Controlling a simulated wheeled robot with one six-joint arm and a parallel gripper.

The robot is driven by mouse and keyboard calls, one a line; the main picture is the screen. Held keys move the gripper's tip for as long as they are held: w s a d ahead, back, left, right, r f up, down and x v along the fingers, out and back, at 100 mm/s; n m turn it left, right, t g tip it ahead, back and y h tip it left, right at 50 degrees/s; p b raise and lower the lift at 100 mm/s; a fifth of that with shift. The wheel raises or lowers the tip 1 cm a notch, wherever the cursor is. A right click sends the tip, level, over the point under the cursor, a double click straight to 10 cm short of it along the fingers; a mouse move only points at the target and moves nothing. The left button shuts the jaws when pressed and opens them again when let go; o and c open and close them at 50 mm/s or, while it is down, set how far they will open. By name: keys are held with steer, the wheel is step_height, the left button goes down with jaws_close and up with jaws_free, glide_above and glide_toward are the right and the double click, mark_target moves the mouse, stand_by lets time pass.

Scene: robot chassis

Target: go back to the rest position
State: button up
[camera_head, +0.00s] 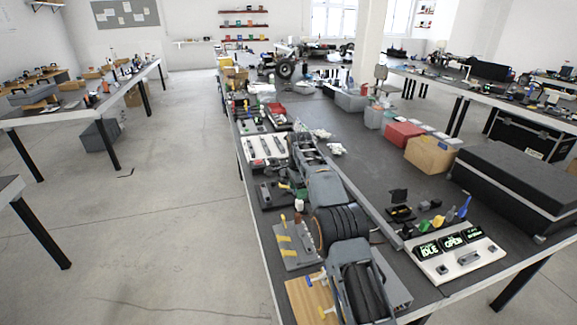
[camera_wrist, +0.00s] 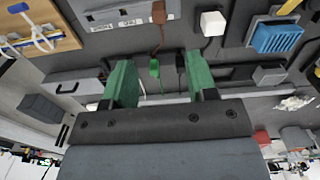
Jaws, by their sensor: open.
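My gripper (camera_wrist: 160,85) shows in the wrist view with two green fingers set wide apart. It is open, and nothing is held between the fingers. A small green-ended piece (camera_wrist: 154,68) and a brown handle (camera_wrist: 159,14) appear beyond the fingers; whether they touch is not clear, but they look apart. In the head view my grey arm reaches forward along the left side of the dark workbench (camera_head: 345,140). I cannot clearly make out the fingers there.
A display panel (camera_head: 455,252) and a large black case (camera_head: 515,185) stand on the right. A cardboard box (camera_head: 430,155) and a red box (camera_head: 403,134) sit farther back. Open floor lies left.

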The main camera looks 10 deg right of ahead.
steer(key=n, duration=0.4)
glide_above(298, 216)
step_height(298, 216, down, 5)
steer(key=shift+w+r, duration=0.1)
steer(key=s+d+r+n+t, duration=0.1)
steer(key=s+r+n, duration=0.2)
steer(key=s, duration=0.9)
steer(key=s+d+r+n+t, duration=0.1)
steer(key=s+r+n, duration=0.3)
steer(key=s, duration=0.8)
steer(key=s+d+r+n+t, duration=0.1)
steer(key=s+d+r+n, duration=0.2)
steer(key=s, duration=1)
steer(key=shift+d+r+n+t, duration=0.2)
steer(key=shift+n+t, duration=0.2)
steer(key=shift+n, duration=0.2)
steer(key=shift+c, duration=0.3)
